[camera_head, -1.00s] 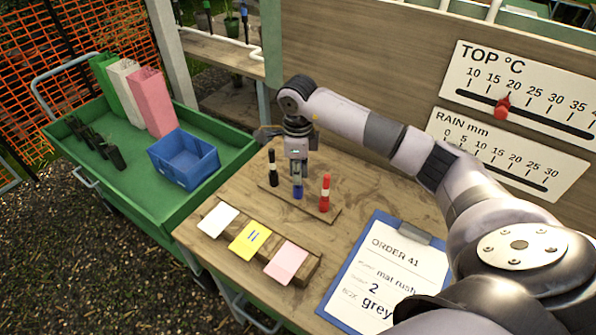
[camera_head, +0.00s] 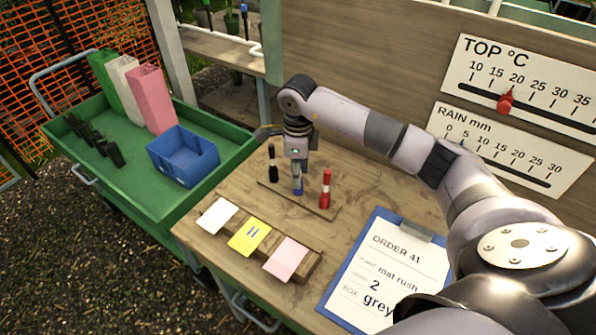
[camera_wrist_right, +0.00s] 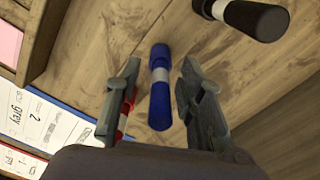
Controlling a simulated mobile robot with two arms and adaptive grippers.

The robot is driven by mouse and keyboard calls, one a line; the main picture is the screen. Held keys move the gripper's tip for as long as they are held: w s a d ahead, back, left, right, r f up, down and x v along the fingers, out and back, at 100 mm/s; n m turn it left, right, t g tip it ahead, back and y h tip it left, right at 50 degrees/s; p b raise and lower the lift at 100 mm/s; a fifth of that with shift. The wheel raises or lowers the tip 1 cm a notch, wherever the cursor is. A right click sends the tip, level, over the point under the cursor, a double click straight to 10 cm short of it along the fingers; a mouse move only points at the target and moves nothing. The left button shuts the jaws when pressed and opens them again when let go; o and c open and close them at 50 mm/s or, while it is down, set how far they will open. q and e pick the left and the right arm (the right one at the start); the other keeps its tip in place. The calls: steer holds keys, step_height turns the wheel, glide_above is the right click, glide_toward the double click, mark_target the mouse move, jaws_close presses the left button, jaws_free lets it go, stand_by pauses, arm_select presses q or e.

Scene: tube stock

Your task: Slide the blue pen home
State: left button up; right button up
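The blue pen (camera_head: 298,188) with a pale band stands in the middle of a thin wooden stand (camera_head: 318,208) on the table, between a black pen (camera_head: 272,168) and a red pen (camera_head: 325,190). My right gripper (camera_head: 297,178) is directly over it, pointing down, and hides its upper part. In the right wrist view the blue pen (camera_wrist_right: 160,105) is between the two fingers of the open right gripper (camera_wrist_right: 160,92), with a gap on each side. How deep the pen sits in the stand is hidden. My left gripper is not in view.
White, yellow and pink cards rest on a wooden block (camera_head: 308,268) in front. A clipboard (camera_head: 340,290) lies at the right. A green cart (camera_head: 170,225) with a blue bin (camera_head: 183,155) is at the left. A board with gauges (camera_head: 370,60) stands behind.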

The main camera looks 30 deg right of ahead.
step_height(320, 180, up, 12)
stand_by(0.6)
stand_by(0.5)
